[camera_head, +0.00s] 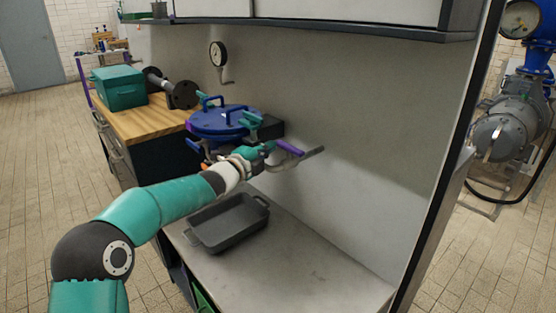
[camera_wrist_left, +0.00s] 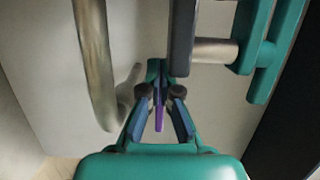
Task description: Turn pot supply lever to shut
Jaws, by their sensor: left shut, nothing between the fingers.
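A lever with a purple handle (camera_head: 290,147) sits by a bent metal pipe (camera_head: 306,157) at the wall, right of the blue pot (camera_head: 222,122). I take it for the pot supply lever. My left gripper (camera_head: 270,148) is shut and empty, just left of the purple handle in the head view. In the left wrist view, the gripper (camera_wrist_left: 160,75) has its fingers drawn together. A purple strip (camera_wrist_left: 159,117) shows in the gap behind its fingertips. I cannot tell if the fingers touch the lever. My right gripper is not in view.
A dark tray (camera_head: 210,240) stands on the pale counter (camera_head: 300,278) below my left arm. A pressure gauge (camera_head: 217,54) is on the wall. A teal box (camera_head: 119,91) sits on the wooden top. A shelf edge (camera_head: 330,29) overhangs the counter, whose front right is clear.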

